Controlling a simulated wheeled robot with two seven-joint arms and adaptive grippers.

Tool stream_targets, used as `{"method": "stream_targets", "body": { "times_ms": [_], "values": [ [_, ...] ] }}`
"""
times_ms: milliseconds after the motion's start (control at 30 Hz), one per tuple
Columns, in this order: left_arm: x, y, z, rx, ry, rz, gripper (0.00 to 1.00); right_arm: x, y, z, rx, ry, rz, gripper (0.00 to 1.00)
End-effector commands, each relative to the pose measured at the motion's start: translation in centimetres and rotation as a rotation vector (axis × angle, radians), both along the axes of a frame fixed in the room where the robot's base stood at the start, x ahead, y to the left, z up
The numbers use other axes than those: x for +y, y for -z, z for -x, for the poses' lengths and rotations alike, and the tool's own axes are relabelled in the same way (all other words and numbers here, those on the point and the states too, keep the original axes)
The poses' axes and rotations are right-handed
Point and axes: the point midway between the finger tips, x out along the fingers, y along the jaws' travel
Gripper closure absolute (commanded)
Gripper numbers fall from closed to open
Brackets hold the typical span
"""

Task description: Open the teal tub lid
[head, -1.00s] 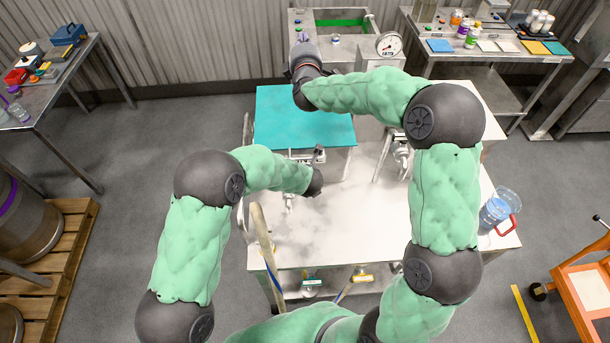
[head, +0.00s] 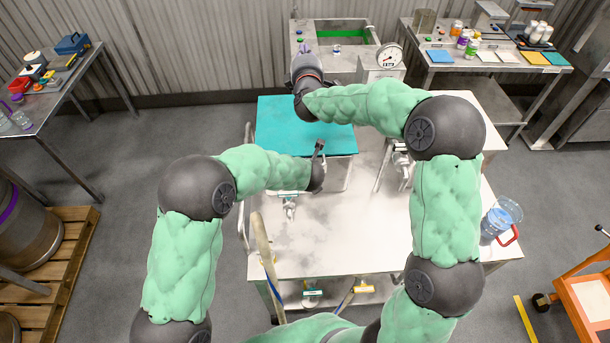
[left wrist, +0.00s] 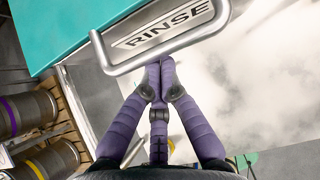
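The teal lid (head: 285,125) lies flat and closed over the tub behind the white worktop; it also shows at the upper left of the left wrist view (left wrist: 60,28). A grey bar handle (left wrist: 165,50) runs along the tub's front, by a RINSE label. My left gripper (left wrist: 160,66) has its purple fingers together, tips at the lower edge of the bar; whether they touch it is unclear. In the head view my left gripper (head: 319,150) is near the lid's front edge.
A dial gauge (head: 388,57) and an open basin (head: 340,38) stand behind the lid. The white worktop (head: 330,235) is mostly clear in front. A blue jug (head: 495,222) stands at its right edge. Side tables hold bottles and boxes.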

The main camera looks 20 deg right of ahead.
Motion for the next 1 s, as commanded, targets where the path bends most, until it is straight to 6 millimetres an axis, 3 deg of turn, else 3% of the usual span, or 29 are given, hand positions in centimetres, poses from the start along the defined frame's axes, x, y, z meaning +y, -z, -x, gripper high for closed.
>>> {"method": "stream_targets", "body": {
  "times_ms": [333,467,833,1000],
  "values": [
    [0.0,-0.8,-0.1,-0.003,0.001,0.002,1.0,0.0,0.0,0.0,0.0,0.0,0.0,1.0],
    [-0.1,-0.8,-0.1,-0.003,0.001,0.002,1.0,0.0,0.0,0.0,0.0,0.0,0.0,0.7],
    [-0.1,-0.8,-0.1,-0.004,0.001,0.002,1.0,0.1,0.0,0.2,0.0,0.0,0.0,0.7],
    [0.0,-0.8,-0.2,-0.003,0.0,0.002,1.0,0.6,0.0,1.9,0.0,-0.002,0.0,0.7]
  ]
}}
